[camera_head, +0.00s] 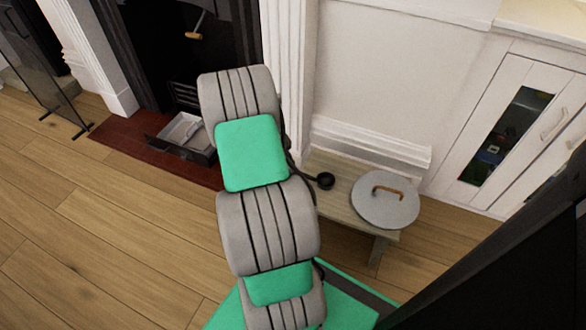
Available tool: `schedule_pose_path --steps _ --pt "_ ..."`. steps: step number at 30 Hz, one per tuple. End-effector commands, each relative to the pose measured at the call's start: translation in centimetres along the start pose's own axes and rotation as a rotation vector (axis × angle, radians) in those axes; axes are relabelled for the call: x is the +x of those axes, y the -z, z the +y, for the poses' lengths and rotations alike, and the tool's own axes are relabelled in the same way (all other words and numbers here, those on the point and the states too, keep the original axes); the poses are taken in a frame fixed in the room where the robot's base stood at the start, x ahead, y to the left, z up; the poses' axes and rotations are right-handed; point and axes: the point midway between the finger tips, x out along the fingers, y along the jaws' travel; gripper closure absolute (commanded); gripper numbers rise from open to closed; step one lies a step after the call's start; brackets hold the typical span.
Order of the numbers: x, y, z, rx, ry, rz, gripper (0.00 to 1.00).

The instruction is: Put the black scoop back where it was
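The black scoop (325,181) has its small round bowl over the left part of a low wooden bench (343,212). Its thin dark handle runs up and left toward my arm and goes out of sight there. I cannot tell whether the scoop rests on the bench or is held just above it. My grey and green arm crosses the middle of the head view. My gripper is hidden behind the arm links, so its fingers do not show.
A round grey lid (378,211) with a wooden handle lies on the bench, right of the scoop. A metal tray (184,131) sits at the fireplace on a red hearth (117,143). A white cabinet (478,112) stands right. Wooden floor (115,235) is clear at left.

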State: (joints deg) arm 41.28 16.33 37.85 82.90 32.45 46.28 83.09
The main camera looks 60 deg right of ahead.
Motion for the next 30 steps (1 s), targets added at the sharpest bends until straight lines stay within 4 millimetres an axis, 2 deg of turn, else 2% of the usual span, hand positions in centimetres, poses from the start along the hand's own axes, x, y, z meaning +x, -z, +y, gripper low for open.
schedule_pose_path --steps 1,6,10,15,17,19,20,22,23,24,26,27,30 --pt "-2.1 0.2 -0.1 -0.002 0.004 0.000 0.61" --pt "-6.3 0.2 0.0 -0.002 0.003 0.000 0.61" --pt "-8.2 0.1 0.0 -0.002 0.001 0.000 0.61" --pt "-9.1 -0.1 0.1 -0.012 0.003 -0.002 0.61" --pt "-10.3 -1.0 0.4 -0.084 0.022 -0.016 0.61" --pt "-13.4 -3.2 1.9 -0.290 0.074 -0.050 0.61" --pt "-15.2 -4.6 3.0 -0.423 0.109 -0.069 0.61" --pt "-19.8 -8.1 7.2 -0.816 0.212 -0.111 0.61" --pt "-21.7 -9.5 9.6 -1.006 0.266 -0.125 0.61" --pt "-23.6 -11.1 13.1 -1.263 0.338 -0.135 0.61" --pt "-25.7 -12.8 18.5 -1.625 0.451 -0.136 0.61" --pt "-26.4 -13.5 21.9 -1.841 0.522 -0.129 0.61" --pt "-26.9 -14.1 28.2 -2.247 0.667 -0.097 0.61"
